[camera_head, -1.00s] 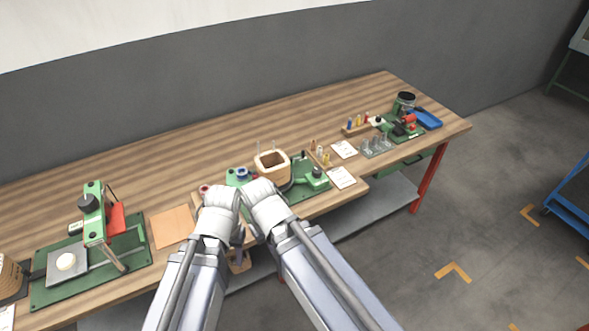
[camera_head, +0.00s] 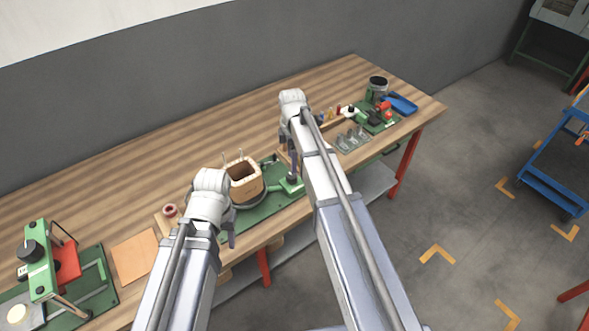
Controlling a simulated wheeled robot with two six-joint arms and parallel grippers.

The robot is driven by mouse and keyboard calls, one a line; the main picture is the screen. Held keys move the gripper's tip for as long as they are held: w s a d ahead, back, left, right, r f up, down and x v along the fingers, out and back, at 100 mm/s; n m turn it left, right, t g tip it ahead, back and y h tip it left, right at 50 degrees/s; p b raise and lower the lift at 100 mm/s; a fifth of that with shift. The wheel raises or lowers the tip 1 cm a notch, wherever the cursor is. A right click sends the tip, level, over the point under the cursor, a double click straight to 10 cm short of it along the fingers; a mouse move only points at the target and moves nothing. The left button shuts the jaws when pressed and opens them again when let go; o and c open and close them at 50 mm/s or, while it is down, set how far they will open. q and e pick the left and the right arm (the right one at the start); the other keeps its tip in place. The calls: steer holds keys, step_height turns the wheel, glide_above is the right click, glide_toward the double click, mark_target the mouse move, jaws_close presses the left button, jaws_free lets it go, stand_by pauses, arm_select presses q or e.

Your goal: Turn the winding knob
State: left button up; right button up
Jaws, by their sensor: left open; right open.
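The winding station has a green base plate (camera_head: 262,213) in the middle of the bench. A square tan coil former (camera_head: 246,187) with a dark opening stands on it. At its right is a green block with a dark knob (camera_head: 292,178), likely the winding knob. My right gripper (camera_head: 292,160), open, hangs just above and behind this knob; my forearm partly hides the area, and contact cannot be told. My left gripper (camera_head: 231,238) is open in front of the coil former, near the bench's front edge, mostly hidden by its own wrist.
A green press with a black knob (camera_head: 30,250) stands at the left, beside a tan sheet (camera_head: 135,256). A grey rack (camera_head: 352,139), a blue tray (camera_head: 401,104) and a dark canister (camera_head: 378,85) are at the right. The back of the wooden bench (camera_head: 180,160) is clear.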

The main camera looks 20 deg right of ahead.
mark_target(292, 175)
steer(key=shift+s, duration=0.1)
step_height(292, 175, down, 8)
steer(key=b, duration=0.8)
steer(key=shift+r, duration=0.1)
steer(key=shift+c, duration=0.4)
jaws_close()
